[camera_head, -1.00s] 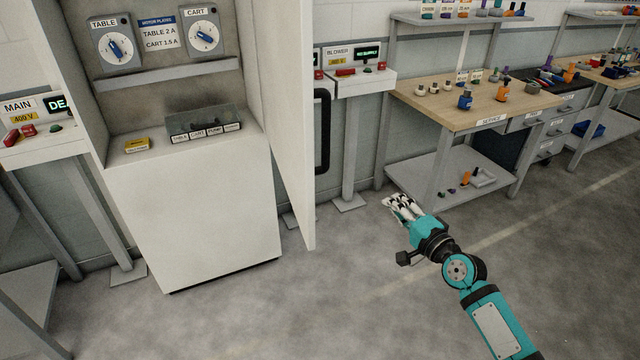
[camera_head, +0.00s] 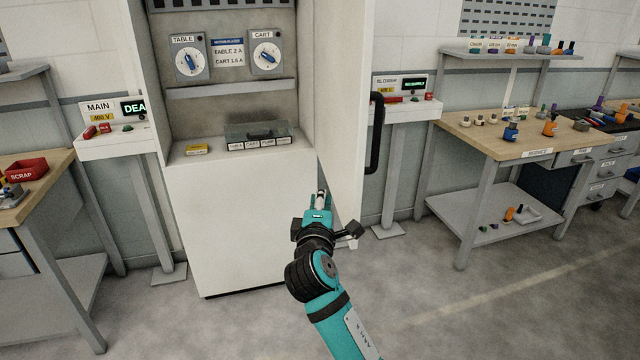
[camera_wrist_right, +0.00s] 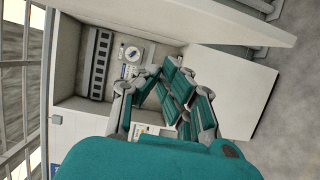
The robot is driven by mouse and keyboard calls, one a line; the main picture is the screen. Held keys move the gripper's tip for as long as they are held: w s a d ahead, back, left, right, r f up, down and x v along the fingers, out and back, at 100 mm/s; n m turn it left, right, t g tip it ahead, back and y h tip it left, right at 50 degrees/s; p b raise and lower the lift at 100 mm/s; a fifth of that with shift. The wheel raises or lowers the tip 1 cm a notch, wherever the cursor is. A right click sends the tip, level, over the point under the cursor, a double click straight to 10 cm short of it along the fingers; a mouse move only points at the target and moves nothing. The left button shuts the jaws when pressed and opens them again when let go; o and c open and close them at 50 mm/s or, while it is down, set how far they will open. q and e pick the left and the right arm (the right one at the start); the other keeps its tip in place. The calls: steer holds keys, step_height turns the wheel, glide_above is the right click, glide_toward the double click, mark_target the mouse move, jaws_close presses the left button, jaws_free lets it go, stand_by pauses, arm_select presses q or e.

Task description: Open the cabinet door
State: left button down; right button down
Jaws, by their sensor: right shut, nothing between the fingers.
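The white cabinet (camera_head: 240,215) stands in front of me in the head view. Its door (camera_head: 345,120) is swung out on the right side, with a black bar handle (camera_head: 376,133) on its outer face. The inside shows the TABLE and CART dials (camera_head: 188,57). My right gripper (camera_head: 321,198) is shut and empty, low in front of the cabinet, on the inner side of the door near its lower part. I cannot tell whether it touches the door. The right wrist view shows its fingers (camera_wrist_right: 166,100) before the open cabinet, with the door (camera_wrist_right: 215,14) along the top. My left gripper is not in view.
A yellow box (camera_head: 196,149) and a clear-covered tray (camera_head: 258,137) rest on the cabinet's ledge. The MAIN box (camera_head: 110,145) stands left, the BLOWER box (camera_head: 410,108) right behind the door. A workbench (camera_head: 500,135) is at right. The floor (camera_head: 480,310) at front right is clear.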

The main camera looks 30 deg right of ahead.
steer(key=w+d+p, duration=0.4)
steer(key=w+d, duration=0.2)
steer(key=d, duration=0.3)
steer(key=shift+w+d+r+p, duration=0.15)
steer(key=shift+w+d+p, duration=0.15)
steer(key=shift+w+d, duration=0.1)
